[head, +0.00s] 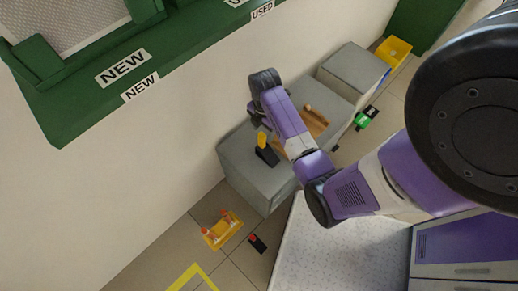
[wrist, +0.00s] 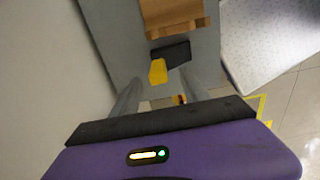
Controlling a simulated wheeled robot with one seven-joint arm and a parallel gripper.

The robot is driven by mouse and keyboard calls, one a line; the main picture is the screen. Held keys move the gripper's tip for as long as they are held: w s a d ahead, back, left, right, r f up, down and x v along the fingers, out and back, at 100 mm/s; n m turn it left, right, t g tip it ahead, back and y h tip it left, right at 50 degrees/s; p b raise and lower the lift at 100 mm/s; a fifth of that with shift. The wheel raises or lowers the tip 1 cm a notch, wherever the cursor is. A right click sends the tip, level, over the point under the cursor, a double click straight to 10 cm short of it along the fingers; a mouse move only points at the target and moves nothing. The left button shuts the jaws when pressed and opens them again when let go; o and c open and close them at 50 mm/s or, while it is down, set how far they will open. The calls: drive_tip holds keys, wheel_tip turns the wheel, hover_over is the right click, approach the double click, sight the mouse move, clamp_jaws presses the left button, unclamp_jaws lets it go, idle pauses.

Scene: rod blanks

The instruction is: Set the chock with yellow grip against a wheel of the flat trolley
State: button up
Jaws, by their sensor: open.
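The chock with the yellow grip (head: 267,156) is a dark wedge with an upright yellow handle. It stands on the near end of a grey cabinet top (head: 237,152). In the wrist view its yellow grip (wrist: 158,71) and dark body (wrist: 172,53) show just beyond the fingers. My gripper (head: 257,121) is above the chock, pointing down. In the wrist view its two fingers (wrist: 157,94) are apart, with nothing held between them. The grip appears ahead of the gap, and contact cannot be told. I cannot make out a flat trolley or its wheels for certain.
A wooden holder (head: 312,124) sits behind the chock. A dark piece with red (head: 258,243) and a yellow tray with orange-white items (head: 222,230) are on the floor. A green-and-black item (head: 364,119) and yellow bin (head: 393,52) lie beyond. A white speckled surface (head: 320,250) is nearby.

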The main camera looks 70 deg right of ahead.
sight(262, 141)
drive_tip(key=shift+w+f+b, duration=0.15)
drive_tip(key=shift+f+b, duration=0.15)
drive_tip(key=shift+f, duration=1.7)
drive_tip(key=shift+w+f+b, duration=0.1)
drive_tip(key=shift+f+b, duration=0.2)
drive_tip(key=shift+f, duration=1.65)
clamp_jaws()
